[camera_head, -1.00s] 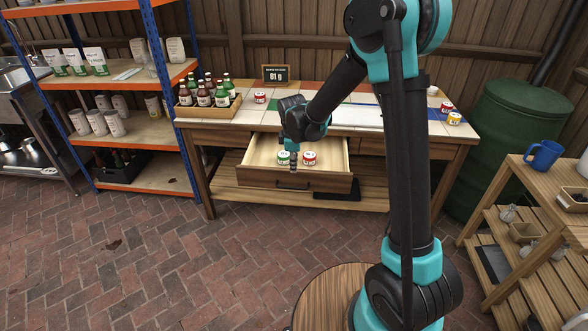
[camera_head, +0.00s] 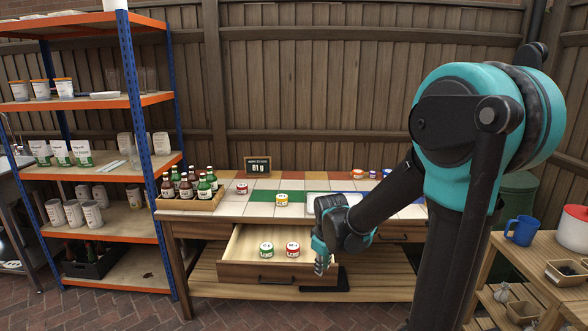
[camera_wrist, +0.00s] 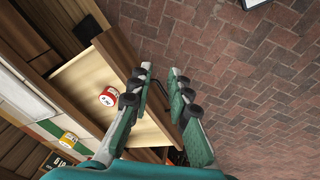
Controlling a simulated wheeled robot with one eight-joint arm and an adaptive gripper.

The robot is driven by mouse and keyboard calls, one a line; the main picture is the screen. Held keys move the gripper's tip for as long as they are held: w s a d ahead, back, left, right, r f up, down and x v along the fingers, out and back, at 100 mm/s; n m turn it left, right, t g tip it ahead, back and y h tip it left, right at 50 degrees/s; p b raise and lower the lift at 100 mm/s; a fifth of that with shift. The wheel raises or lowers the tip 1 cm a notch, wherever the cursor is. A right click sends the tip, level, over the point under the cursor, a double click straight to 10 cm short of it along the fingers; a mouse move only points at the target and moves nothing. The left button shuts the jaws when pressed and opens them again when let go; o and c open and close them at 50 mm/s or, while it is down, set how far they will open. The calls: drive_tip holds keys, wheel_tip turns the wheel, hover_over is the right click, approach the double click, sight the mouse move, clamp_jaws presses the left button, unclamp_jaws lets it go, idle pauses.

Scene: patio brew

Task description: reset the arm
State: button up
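My gripper (camera_head: 322,262) hangs in front of the right end of the open drawer (camera_head: 240,270) in the head view. In the wrist view my gripper (camera_wrist: 160,82) has its two fingers apart with nothing between them, only the drawer front and brick floor beyond. A red-labelled tin (camera_head: 293,249) and a green-labelled tin (camera_head: 266,249) stand in the drawer. The red tin also shows in the wrist view (camera_wrist: 109,96), beside the left finger and apart from it. The green tin is not seen in the wrist view.
The tiled table (camera_head: 235,208) carries a crate of bottles (camera_head: 190,202), a display sign (camera_head: 258,166), a yellow tin (camera_head: 282,199) and several other tins. A shelf rack (camera_head: 135,130) stands left. A wooden stand (camera_head: 520,262) with a blue mug (camera_head: 521,230) stands right. The front brick floor is clear.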

drive_tip(key=s+d+f+m, duration=0.1)
drive_tip(key=s+d+m, duration=0.3)
drive_tip(key=s, duration=0.3)
drive_tip(key=s+d+f+m+t, duration=0.1)
drive_tip(key=s+d+m, duration=0.4)
drive_tip(key=s, duration=0.3)
drive_tip(key=shift+d+f+m, duration=0.15)
drive_tip(key=shift+d+m, duration=0.15)
drive_tip(key=shift+d, duration=0.35)
idle(2.4)
